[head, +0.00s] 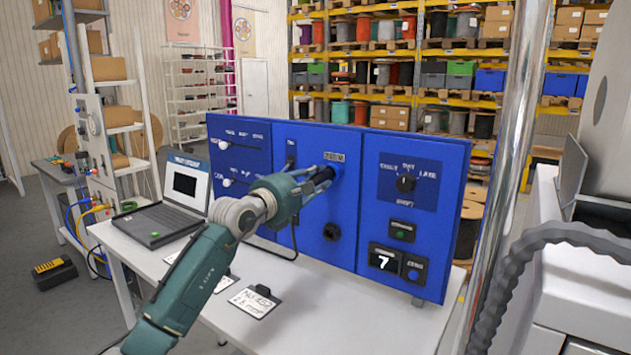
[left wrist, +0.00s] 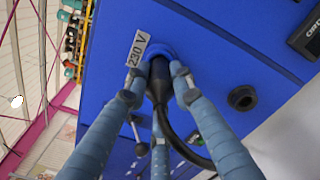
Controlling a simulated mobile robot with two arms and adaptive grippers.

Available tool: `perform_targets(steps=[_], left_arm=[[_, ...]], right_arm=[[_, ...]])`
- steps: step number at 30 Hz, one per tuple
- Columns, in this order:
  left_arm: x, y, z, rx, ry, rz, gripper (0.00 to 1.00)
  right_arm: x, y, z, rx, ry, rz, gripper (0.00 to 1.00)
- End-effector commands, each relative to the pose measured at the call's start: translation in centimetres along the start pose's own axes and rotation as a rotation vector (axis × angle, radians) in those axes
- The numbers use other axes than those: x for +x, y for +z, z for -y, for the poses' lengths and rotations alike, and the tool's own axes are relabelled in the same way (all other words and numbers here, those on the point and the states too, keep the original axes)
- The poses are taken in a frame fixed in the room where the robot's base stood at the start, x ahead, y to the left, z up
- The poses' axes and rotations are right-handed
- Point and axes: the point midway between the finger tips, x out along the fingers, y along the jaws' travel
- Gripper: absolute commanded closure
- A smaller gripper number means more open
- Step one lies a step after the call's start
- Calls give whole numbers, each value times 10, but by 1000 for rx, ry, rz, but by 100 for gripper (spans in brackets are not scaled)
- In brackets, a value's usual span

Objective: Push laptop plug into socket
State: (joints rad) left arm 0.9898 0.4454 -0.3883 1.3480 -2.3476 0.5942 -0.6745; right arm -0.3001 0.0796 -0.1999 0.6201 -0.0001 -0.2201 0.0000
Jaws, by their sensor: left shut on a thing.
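The laptop plug (left wrist: 159,88) is black, with its cable curving down to the right in the left wrist view. My left gripper (head: 325,175) is shut on it, its fingers (left wrist: 156,86) around the plug body. The plug's front end meets the round blue socket (left wrist: 160,53) beside the "230 V" label on the blue panel (head: 318,200). How deep it sits in the socket cannot be told. In the head view the gripper hides the plug and most of the socket. The open laptop (head: 165,210) stands on the white table to the left. My right gripper is not in view.
A second, black round socket (head: 332,232) is lower on the panel. Knobs, buttons and a display reading 7 (head: 384,259) are at its right. Label cards (head: 255,300) lie on the white table (head: 330,315). A metal post (head: 510,170) stands at the right.

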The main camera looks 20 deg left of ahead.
Motion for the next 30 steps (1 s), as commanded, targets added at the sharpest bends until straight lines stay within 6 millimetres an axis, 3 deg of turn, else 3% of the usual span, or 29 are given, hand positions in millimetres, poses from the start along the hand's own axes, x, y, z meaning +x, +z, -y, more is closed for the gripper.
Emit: perform_targets(steps=[23, 24, 27, 30], left_arm=[[12, 2, -1, 0, 2, 3, 100], [12, 2, -1, 0, 2, 4, 71], [12, 1, -1, -1, 2, 3, 54], [12, 1, 0, -1, 1, 2, 54]], right_arm=[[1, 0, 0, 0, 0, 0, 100], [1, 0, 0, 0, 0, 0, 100], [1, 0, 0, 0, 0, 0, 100], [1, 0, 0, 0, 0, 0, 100]])
